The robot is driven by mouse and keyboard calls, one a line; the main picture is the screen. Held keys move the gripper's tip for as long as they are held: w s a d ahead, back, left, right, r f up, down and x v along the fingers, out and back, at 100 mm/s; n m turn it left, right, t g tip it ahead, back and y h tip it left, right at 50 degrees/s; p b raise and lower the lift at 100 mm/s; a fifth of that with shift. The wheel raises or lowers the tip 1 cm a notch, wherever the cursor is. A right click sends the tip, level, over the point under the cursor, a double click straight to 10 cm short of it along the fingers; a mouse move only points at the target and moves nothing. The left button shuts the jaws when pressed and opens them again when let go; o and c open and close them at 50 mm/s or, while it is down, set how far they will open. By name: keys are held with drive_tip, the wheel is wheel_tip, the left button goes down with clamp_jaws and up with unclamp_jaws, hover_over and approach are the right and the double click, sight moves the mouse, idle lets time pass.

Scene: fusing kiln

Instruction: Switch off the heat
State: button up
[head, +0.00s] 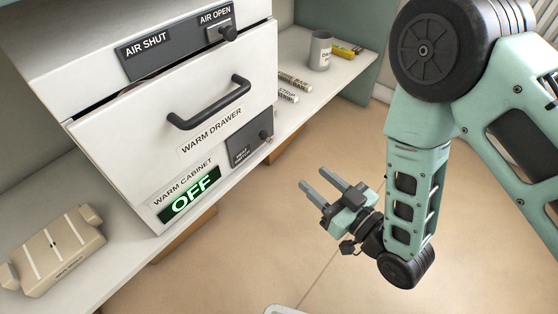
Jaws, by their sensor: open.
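The white warm cabinet (130,130) stands on a shelf at the left. Its lit green display (190,194) under the "WARM CABINET" label reads "OFF". Right of the display is a dark heat switch panel (245,146) with a small dark knob (265,135) at its right side. The panel's small lettering is hard to read. My gripper (327,180) is open and empty. It hangs over the floor, right of and below the switch, apart from the cabinet and touching nothing.
The warm drawer handle (210,105) is above the switch, with the drawer seemingly slightly open. An air slider (228,33) sits at "AIR OPEN". A beige block (52,250) lies on the shelf at lower left. A grey cup (320,50) and labelled sticks (293,81) are at the back right.

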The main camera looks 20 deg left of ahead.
sight(267, 138)
drive_tip(key=b+x, duration=0.6)
drive_tip(key=x, duration=1)
drive_tip(key=shift+w+a, duration=0.2)
drive_tip(key=shift+a, duration=0.15)
